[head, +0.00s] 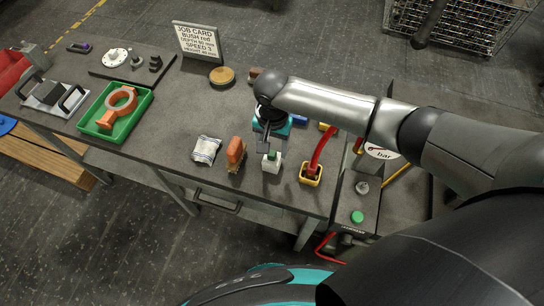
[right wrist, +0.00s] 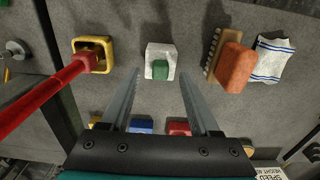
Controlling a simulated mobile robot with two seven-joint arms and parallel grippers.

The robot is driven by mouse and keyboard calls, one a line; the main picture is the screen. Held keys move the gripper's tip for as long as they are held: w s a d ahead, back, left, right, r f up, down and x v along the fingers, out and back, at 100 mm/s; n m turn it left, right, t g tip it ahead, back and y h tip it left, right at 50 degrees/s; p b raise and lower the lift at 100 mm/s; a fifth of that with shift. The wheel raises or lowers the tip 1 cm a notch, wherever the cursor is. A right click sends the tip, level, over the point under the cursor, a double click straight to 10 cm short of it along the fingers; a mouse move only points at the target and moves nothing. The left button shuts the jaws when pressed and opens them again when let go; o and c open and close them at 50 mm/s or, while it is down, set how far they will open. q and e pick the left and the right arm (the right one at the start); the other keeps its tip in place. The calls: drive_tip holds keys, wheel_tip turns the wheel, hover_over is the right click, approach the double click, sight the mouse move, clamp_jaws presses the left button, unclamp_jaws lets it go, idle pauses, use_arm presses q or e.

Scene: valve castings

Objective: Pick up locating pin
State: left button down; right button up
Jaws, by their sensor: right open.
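A small green piece (right wrist: 160,70), which looks like the locating pin, stands in a white block (right wrist: 158,50) on the grey bench. In the head view the green piece (head: 272,156) and white block (head: 271,166) are near the bench's front edge, partly beside my fingers. My right gripper (head: 264,146) points down over this block. In the right wrist view my right gripper (right wrist: 159,75) is open, with its two fingers apart and nothing between them; the white block lies just beyond the tips, centred between them. My left gripper is out of view.
A yellow holder (head: 302,178) with a red handle (head: 322,148) stands right of the block. An orange-backed brush (head: 235,153) and a folded cloth (head: 206,149) are left. Blue and red pieces lie behind. A green tray (head: 136,126) holds an orange casting (head: 110,118).

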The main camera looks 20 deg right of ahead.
wheel_tip(320, 180, down, 2)
drive_tip(key=shift+f, duration=0.1)
clamp_jaws()
idle(0.5)
